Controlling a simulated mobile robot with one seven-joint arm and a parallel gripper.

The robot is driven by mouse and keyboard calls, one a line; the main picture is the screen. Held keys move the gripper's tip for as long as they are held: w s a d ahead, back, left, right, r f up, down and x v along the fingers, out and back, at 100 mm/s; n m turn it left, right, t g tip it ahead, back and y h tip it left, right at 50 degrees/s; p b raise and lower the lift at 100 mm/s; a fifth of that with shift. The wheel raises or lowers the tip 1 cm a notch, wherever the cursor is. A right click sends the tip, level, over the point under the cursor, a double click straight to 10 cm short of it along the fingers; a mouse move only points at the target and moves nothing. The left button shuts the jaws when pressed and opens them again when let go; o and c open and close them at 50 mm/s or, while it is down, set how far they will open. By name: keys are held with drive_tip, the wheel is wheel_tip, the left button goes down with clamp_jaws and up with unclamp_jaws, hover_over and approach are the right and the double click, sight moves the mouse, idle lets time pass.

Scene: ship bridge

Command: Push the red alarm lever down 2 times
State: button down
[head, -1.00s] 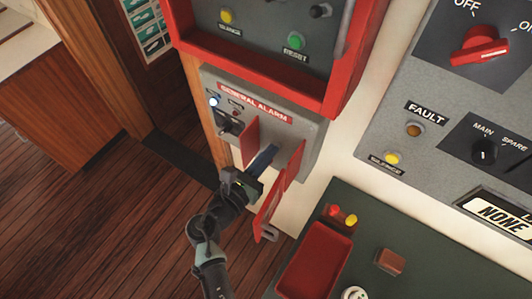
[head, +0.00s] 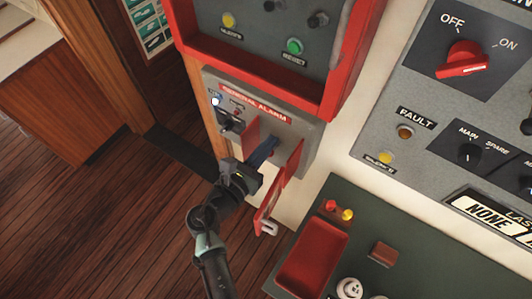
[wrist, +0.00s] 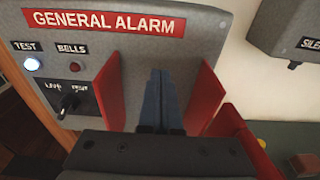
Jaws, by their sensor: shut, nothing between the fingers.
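The grey general alarm box (head: 307,135) hangs on the wall below a red-framed panel. It also fills the upper part of the wrist view (wrist: 210,45).
Right of the box is a dark green console top with a red tray (head: 312,255) and a brown block (head: 383,254). Open floor lies to the left.

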drive_tip(key=p+v, duration=0.3)
drive_tip(key=v, duration=0.6)
idle(0.4)
idle(1.0)
